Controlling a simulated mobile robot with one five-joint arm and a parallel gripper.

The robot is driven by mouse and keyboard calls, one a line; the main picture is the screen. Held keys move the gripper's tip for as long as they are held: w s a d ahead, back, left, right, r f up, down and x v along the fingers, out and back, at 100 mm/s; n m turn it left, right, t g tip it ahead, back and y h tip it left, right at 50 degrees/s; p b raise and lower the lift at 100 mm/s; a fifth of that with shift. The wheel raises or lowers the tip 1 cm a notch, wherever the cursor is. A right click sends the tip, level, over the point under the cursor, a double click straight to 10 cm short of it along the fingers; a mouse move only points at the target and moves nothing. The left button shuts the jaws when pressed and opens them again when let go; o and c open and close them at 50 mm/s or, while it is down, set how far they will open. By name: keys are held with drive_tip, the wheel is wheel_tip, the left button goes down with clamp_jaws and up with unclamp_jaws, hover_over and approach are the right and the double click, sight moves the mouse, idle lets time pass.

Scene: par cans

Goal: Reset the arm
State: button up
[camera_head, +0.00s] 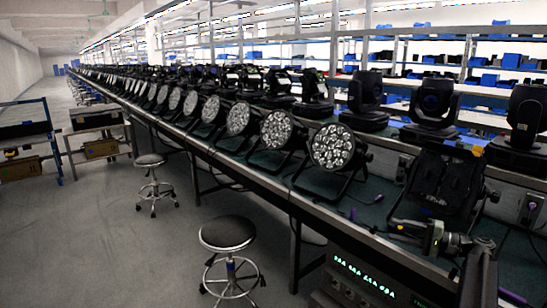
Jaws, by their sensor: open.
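My arm rises from the bottom right of the head view and bends left over the bench. My gripper (396,227) is small and dark at its left end, near the bench's front edge. It is open, and I see nothing held in it. Its fingers are hard to make out against the dark bench. The nearest par can (333,147) has a round face of bright lenses and stands on a black bracket, up and left of my gripper and apart from it. A second par can (277,130) stands to its left.
The long dark green bench (365,215) carries a row of par cans into the distance. Black moving-head lights (433,104) stand behind. A control box with lit green digits (365,273) is at the bottom. Stools (228,233) stand on the grey floor, which is open at left.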

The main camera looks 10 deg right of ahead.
drive_tip(key=w+a+f+n+g, duration=0.1)
drive_tip(key=a+f+n+g, duration=0.15)
drive_tip(key=a, duration=0.95)
drive_tip(key=w+a+f+n+g, duration=0.1)
drive_tip(key=w+a+f+g, duration=0.15)
drive_tip(key=a, duration=0.85)
drive_tip(key=s+a+f+n+g+h, duration=0.1)
drive_tip(key=s+a+f+g+h, duration=0.2)
drive_tip(key=a, duration=0.5)
drive_tip(key=s+a+f+n+g, duration=0.1)
drive_tip(key=s+a+f+g, duration=0.15)
drive_tip(key=a+f, duration=0.5)
drive_tip(key=s+a+f+n+h, duration=0.35)
drive_tip(key=s+f+h, duration=0.3)
drive_tip(key=s, duration=0.35)
drive_tip(key=d+r+h+p, duration=0.2)
drive_tip(key=d+h+p, duration=0.15)
drive_tip(key=d, duration=0.45)
wheel_tip(320, 180, up, 19)
drive_tip(key=p, duration=1.8)
drive_tip(key=shift+s+a+m+h+p, duration=0.3)
drive_tip(key=shift+s+a+h, duration=0.05)
drive_tip(key=shift+s+h, duration=0.1)
